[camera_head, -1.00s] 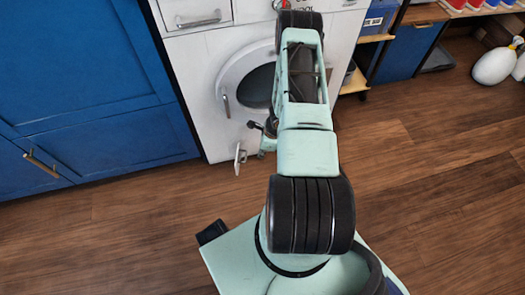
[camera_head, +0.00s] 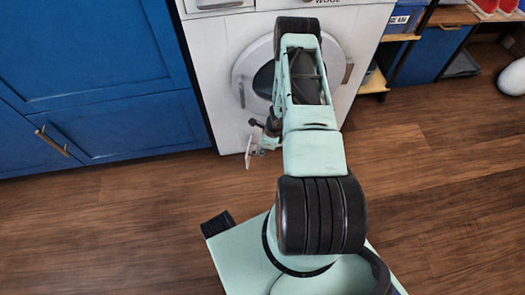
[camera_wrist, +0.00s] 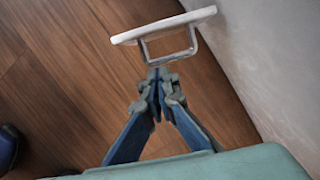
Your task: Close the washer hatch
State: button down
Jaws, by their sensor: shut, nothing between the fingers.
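The washer (camera_head: 222,75) stands at the back with a white front. Low on it, a small white hatch (camera_head: 249,152) stands open, jutting out from the front. In the wrist view the hatch (camera_wrist: 165,26) is nearly edge-on, with a metal loop handle (camera_wrist: 193,40) on its near side. Its right end is close to the washer's front; the hinge is not clear. My gripper (camera_wrist: 158,77) is shut and empty, its tips at or just short of the handle; contact cannot be told. In the head view my gripper (camera_head: 264,145) is small, just right of the hatch.
The round washer door (camera_head: 242,65), partly hidden by my arm, is above the hatch. Blue cabinets (camera_head: 100,80) stand left. A shelf (camera_head: 372,82) and a white rounded object (camera_head: 512,78) are at right. The wooden floor (camera_head: 440,190) in front is clear.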

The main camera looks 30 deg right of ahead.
jog(key=shift+r+p, duration=0.1)
jog(key=shift+p, duration=0.4)
jog(key=shift+w+a+p, duration=0.1)
jog(key=shift+a+p, duration=0.05)
jog(key=shift+p, duration=0.55)
jog(key=shift+a+m+p, duration=0.45)
jog(key=shift+m+p, duration=0.15)
jog(key=shift+p, duration=1.05)
